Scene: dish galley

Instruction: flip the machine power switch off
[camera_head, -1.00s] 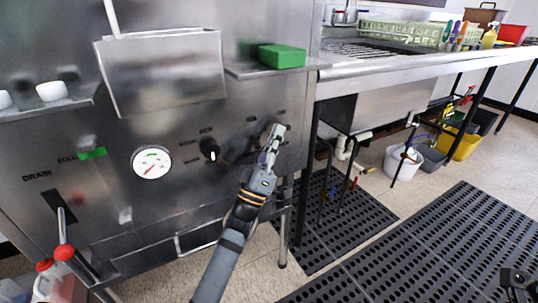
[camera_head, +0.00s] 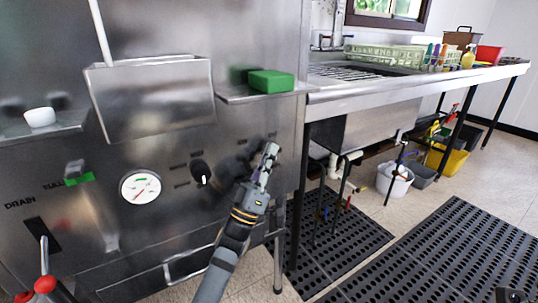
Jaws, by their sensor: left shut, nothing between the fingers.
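The machine's steel front panel (camera_head: 85,225) fills the left of the head view. It carries a round white gauge (camera_head: 140,188), a black rotary knob (camera_head: 201,174) with a white mark, and a small lever with a green patch (camera_head: 79,178). My left gripper (camera_head: 269,152) is shut and empty, pointing up at the panel's right side, right of the knob. It covers the panel there, so a power switch is hidden or cannot be made out. Whether the fingertips touch the panel cannot be told. My right gripper is not clearly shown; only a dark part shows at the bottom right corner.
A green sponge-like block (camera_head: 271,81) sits on a small shelf above my left gripper. A steel tray box (camera_head: 150,98) juts from the panel. A red-knobbed drain lever (camera_head: 45,283) is lower left. Black floor mats (camera_head: 440,255) and a sink counter (camera_head: 400,85) lie right.

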